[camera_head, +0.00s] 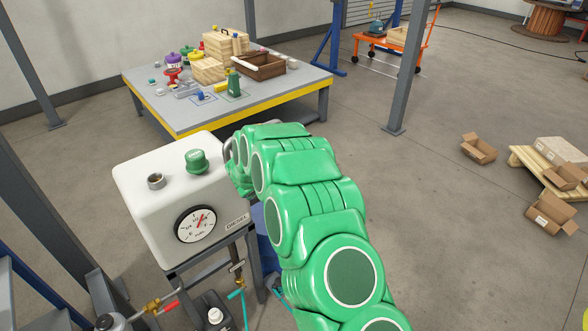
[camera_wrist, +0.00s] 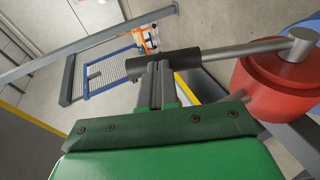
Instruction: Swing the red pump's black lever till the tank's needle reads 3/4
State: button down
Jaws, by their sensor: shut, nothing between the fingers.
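The white tank (camera_head: 150,180) stands at left centre in the head view, with a round gauge (camera_head: 195,224) on its front. The gauge's red needle points up and slightly right, near the middle of the scale; the small markings are hard to read. In the wrist view the red pump (camera_wrist: 280,85) is at right, and its grey lever rod reaches left to a black lever grip (camera_wrist: 185,61). My gripper (camera_wrist: 158,70) is shut with nothing in it, its fingertips right at the black grip. I cannot tell whether they touch. The head view hides the pump and my gripper.
A grey workbench (camera_head: 260,107) with boxes and bottles stands behind. A steel post (camera_head: 407,75) rises right of it. Cardboard boxes (camera_head: 478,148) lie at right; the floor between is clear.

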jog(key=shift+w+d+g, duration=0.3)
jog(key=shift+w+d, duration=0.05)
jog(key=v, duration=1.4)
jog(key=shift+d, duration=0.15)
dwell(0.4)
